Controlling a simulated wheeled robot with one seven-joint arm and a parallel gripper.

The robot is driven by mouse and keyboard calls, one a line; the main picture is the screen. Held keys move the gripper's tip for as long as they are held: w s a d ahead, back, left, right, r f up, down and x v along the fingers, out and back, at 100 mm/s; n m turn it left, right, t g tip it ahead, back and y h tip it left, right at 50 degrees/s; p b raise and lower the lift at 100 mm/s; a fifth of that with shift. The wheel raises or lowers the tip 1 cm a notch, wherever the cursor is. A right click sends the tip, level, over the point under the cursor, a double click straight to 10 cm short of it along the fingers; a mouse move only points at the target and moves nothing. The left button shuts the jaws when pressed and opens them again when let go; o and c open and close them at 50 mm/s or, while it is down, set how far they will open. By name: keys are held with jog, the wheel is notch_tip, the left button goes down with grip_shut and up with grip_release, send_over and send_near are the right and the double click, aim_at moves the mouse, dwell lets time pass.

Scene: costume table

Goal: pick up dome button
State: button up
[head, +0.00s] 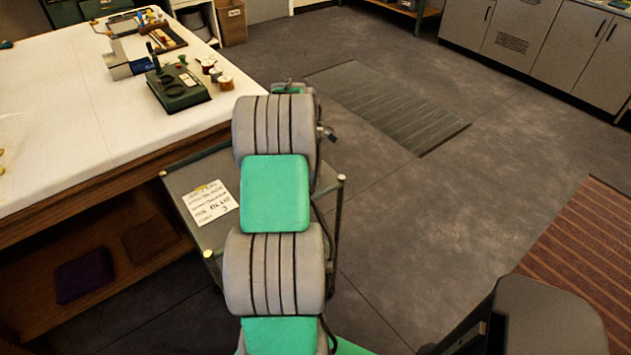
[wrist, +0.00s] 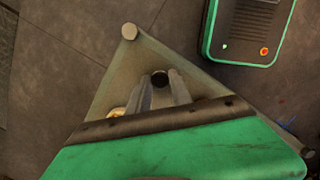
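A small dark round piece (wrist: 160,78), which may be the dome button, lies on the grey cart top (wrist: 128,75) in the wrist view. My gripper (wrist: 160,74) is over the cart, its two fingers apart, with the dark piece showing between the fingertips. I cannot tell how far above it the tips are. A small gold piece (wrist: 117,112) shows beside the left finger, partly hidden by the gripper body. In the head view my arm covers the gripper and the right part of the cart top (head: 178,183); no dome button is clear there.
A written note (head: 210,203) lies on the cart, which has pale caps on its corner posts. The white worktable (head: 70,95), with a dark green device (head: 180,88) and thread spools (head: 223,83), stands at left. Open floor (head: 470,180) lies to the right.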

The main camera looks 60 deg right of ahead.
grip_shut()
jog(key=shift+r, duration=0.5)
jog(key=r, duration=0.2)
jog(key=shift+a+r, duration=0.2)
jog(key=shift+r, duration=0.2)
jog(key=a+r+b, duration=0.1)
jog(key=a+r, duration=0.8)
jog(key=a, duration=0.4)
jog(key=shift+a+r, duration=0.15)
jog(key=shift+a, duration=0.2)
grip_release()
jog(key=shift+s, duration=0.1)
grip_shut()
